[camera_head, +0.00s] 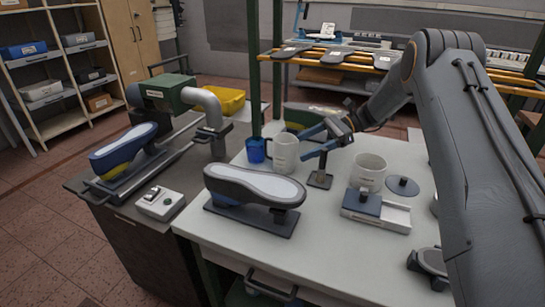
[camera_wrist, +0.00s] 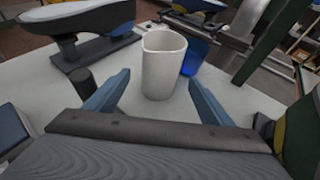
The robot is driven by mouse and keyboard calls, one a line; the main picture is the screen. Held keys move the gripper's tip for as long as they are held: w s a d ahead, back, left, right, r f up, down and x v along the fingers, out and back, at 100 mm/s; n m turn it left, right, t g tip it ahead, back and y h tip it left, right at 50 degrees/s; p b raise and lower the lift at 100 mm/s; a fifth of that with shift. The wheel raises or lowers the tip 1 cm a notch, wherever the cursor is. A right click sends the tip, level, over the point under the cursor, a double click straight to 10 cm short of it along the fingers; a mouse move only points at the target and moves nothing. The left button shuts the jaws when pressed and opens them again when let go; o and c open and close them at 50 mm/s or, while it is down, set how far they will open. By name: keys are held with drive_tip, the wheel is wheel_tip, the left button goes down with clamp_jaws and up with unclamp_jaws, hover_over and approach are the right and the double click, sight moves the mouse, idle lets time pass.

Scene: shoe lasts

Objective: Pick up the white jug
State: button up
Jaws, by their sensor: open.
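The white jug (camera_head: 286,154) stands upright on the white table, with small dark print on its side. It also shows in the wrist view (camera_wrist: 163,65), just beyond and between my fingertips. My gripper (camera_head: 304,143) is open and empty, with its two blue fingers pointing at the jug from the right. In the wrist view my gripper (camera_wrist: 157,86) has one finger on each side of the jug's lower front. I cannot tell whether a finger touches it.
A blue cup (camera_head: 256,150) stands close behind the jug; the wrist view shows it too (camera_wrist: 194,56). A second white vessel (camera_head: 369,173) stands to the right. A shoe last (camera_head: 254,188) lies nearer the front. A small stand (camera_head: 320,180) is below my gripper. A green post (camera_head: 256,80) rises behind.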

sight(283, 156)
drive_tip(key=p+x, duration=0.1)
drive_tip(key=x, duration=0.2)
drive_tip(key=shift+s, duration=0.15)
drive_tip(key=shift+p+x, duration=1.4)
drive_tip(key=shift+x, duration=1.2)
drive_tip(key=shift+d+f, duration=0.1)
drive_tip(key=shift+f, duration=0.05)
drive_tip(key=c, duration=1.3)
